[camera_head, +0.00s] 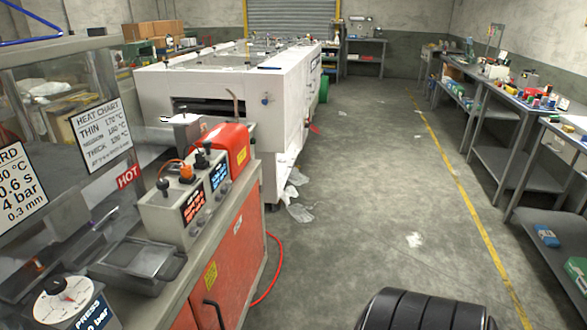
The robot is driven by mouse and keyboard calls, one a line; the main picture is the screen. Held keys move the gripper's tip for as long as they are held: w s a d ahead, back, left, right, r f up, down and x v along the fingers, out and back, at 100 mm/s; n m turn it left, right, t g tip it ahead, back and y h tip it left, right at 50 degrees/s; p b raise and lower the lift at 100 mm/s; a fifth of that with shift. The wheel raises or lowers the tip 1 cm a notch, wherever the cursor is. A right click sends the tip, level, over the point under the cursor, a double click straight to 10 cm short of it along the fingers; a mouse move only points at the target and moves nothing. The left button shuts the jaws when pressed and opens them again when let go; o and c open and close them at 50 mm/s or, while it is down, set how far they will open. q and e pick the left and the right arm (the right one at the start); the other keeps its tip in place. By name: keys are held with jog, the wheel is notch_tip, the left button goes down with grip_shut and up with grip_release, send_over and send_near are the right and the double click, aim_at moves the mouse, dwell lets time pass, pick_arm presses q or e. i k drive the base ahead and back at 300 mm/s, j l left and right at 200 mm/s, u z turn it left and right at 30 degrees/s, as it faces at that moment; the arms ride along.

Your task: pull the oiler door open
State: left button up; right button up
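No door in view is marked as the oiler door. An orange-red cabinet front (236,262) is below the grey bench top at the lower left, with a dark bar handle (214,312) near its lower left. It looks closed. A red box (228,146) with a yellow label stands on the same bench, behind a grey control box (183,203) with levers and lit displays. Neither of my grippers is in view.
A large white machine (222,85) stands beyond the bench. A red hose (274,270) lies on the floor beside the cabinet, and clear plastic scraps (297,212) lie farther on. The grey floor (365,190) in the middle is mostly clear. Cluttered workbenches (500,150) line the right.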

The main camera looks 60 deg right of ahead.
aim_at(218, 301)
jog(key=k+l+z, duration=0.1)
jog(key=z, duration=1.2)
